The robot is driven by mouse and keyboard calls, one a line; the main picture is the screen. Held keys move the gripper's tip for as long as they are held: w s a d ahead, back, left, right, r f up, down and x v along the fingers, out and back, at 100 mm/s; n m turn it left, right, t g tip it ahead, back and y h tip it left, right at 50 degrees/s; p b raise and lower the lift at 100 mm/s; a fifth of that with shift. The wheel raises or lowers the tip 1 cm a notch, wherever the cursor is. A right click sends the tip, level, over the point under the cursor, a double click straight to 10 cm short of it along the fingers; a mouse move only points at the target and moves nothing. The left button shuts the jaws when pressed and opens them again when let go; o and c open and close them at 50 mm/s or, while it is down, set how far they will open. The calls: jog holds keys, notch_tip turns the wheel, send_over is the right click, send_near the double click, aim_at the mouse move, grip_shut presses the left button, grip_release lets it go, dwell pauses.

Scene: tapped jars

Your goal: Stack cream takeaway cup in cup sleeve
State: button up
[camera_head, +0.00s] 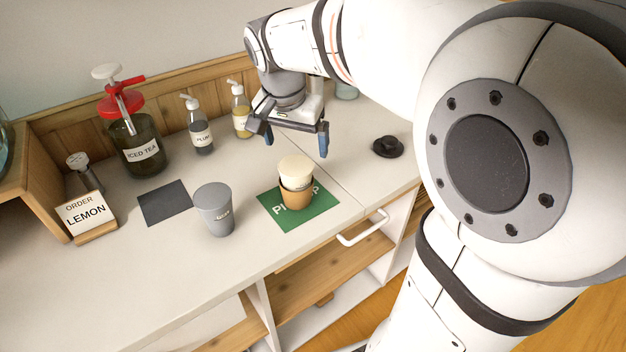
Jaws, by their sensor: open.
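The cream takeaway cup (295,167) stands upright with its lower part inside the brown cup sleeve (296,196). The sleeve sits on the green mat (324,209), whose white lettering is partly hidden. My gripper (296,142) is open and empty, above and behind the cup, its two blue-tipped fingers apart. It does not appear to touch the cup. How deep the cup sits inside the sleeve cannot be seen.
A grey cup (214,210) stands left of the mat, near a dark square mat (164,203). An iced tea jar (140,148), pump bottles (200,130), an order sign (86,213) and a black saucer (388,149) stand around. The front left counter is clear.

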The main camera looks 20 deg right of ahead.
jog(key=s+f+n+y, duration=0.1)
jog(key=s+f+n, duration=0.2)
jog(key=s, duration=0.5)
jog(key=s+d+f+n, duration=0.1)
jog(key=s+f+n, duration=0.3)
jog(key=s, duration=0.4)
jog(key=shift+d+f+n+y, duration=0.3)
jog(key=shift+y, duration=0.1)
jog(key=shift+r+p, duration=0.75)
jog(key=shift+r, duration=0.1)
